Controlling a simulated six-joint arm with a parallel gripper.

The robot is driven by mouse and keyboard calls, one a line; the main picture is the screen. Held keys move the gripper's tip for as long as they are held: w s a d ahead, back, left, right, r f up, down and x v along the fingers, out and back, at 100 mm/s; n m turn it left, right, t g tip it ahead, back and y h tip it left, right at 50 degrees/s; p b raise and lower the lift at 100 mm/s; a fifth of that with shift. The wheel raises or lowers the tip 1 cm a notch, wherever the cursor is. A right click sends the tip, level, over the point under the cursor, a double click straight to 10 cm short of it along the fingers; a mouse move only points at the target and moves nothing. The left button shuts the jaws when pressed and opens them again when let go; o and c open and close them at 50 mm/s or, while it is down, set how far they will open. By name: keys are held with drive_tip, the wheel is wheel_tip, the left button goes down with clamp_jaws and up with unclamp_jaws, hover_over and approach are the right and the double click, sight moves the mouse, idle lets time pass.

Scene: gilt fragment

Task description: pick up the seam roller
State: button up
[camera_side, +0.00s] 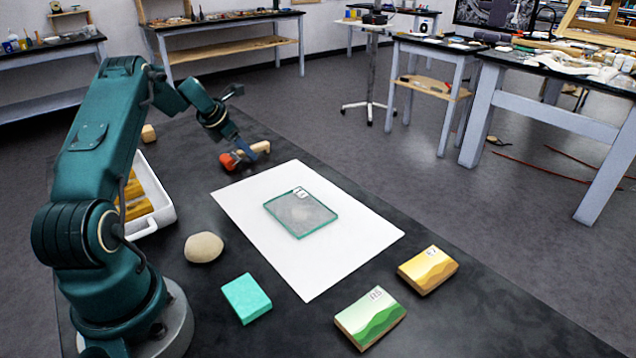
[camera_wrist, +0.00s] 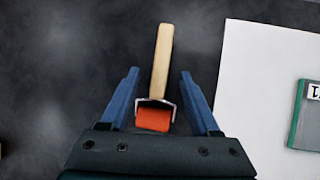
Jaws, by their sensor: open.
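The seam roller (camera_wrist: 160,66) has a light wooden handle and an orange-red roller head in a metal frame. In the wrist view it lies on the dark table between the two blue fingers of my gripper (camera_wrist: 160,80), with a gap on each side. Its handle reaches out past the fingertips. In the side view the seam roller (camera_side: 229,160) lies at the far side of the table, left of the white sheet. My gripper (camera_side: 248,153) is open, low over it, and hides part of it.
A white sheet (camera_side: 340,228) bears a green-edged glass plate (camera_side: 300,212). Nearer are a round stone (camera_side: 203,247), a teal block (camera_side: 246,298) and two printed boxes, green (camera_side: 369,317) and yellow (camera_side: 427,269). A white tray (camera_side: 158,184) with yellow pieces and a small wooden block (camera_side: 148,133) stand left.

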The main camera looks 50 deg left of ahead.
clamp_jaws()
wheel_tip(320, 180, up, 10)
idle(0.7)
idle(0.4)
